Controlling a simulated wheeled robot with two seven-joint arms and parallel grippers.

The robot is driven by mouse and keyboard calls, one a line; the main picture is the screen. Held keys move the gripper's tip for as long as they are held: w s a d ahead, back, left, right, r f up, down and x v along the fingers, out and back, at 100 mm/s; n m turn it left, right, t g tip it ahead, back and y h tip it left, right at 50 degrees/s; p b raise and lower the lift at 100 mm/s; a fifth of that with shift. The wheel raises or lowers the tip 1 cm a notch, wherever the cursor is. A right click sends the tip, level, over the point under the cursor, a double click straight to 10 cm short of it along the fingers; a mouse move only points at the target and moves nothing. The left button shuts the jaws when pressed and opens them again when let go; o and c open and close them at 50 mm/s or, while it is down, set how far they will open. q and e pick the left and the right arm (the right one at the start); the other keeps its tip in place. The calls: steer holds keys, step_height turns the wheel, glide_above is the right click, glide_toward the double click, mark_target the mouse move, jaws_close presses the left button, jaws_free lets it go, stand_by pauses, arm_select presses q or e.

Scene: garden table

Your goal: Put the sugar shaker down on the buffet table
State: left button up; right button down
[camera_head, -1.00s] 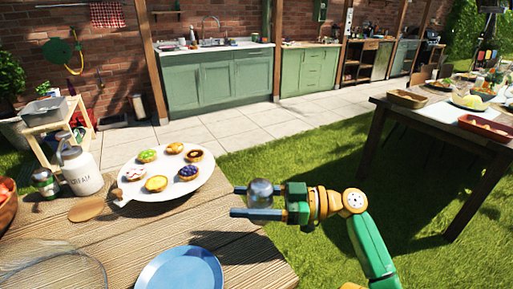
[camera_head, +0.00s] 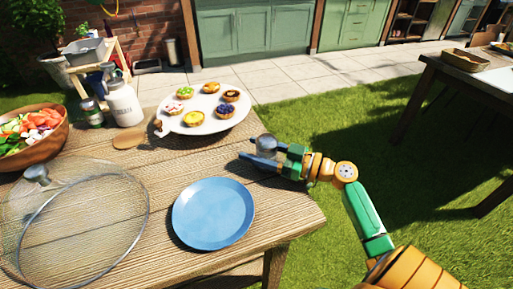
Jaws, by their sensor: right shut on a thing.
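My right gripper (camera_head: 252,157) is shut on the sugar shaker (camera_head: 266,144), a small silvery, rounded thing partly hidden by the fingers. It holds the shaker at the right edge of the near wooden table (camera_head: 170,168), to the right of the tart board and beyond the blue plate. I cannot tell whether the shaker touches the tabletop. A second, dark table (camera_head: 448,85) stands at the right across the grass. Which of the two is the buffet table I cannot tell. My left gripper is not in view.
On the near table are a blue plate (camera_head: 213,213), a white board (camera_head: 190,126) with several tarts, a white bottle (camera_head: 123,104), a small jar (camera_head: 92,113), a salad bowl (camera_head: 40,150) and a glass lid (camera_head: 75,225). Bare wood lies between plate and board.

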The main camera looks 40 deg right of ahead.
steer(key=shift+s+f, duration=0.1)
steer(key=shift+f, duration=0.05)
steer(key=shift+c, duration=0.6)
jaws_free()
steer(key=shift+r, duration=0.3)
steer(key=b+v, duration=0.3)
steer(key=v, duration=0.9)
steer(key=shift+f, duration=0.1)
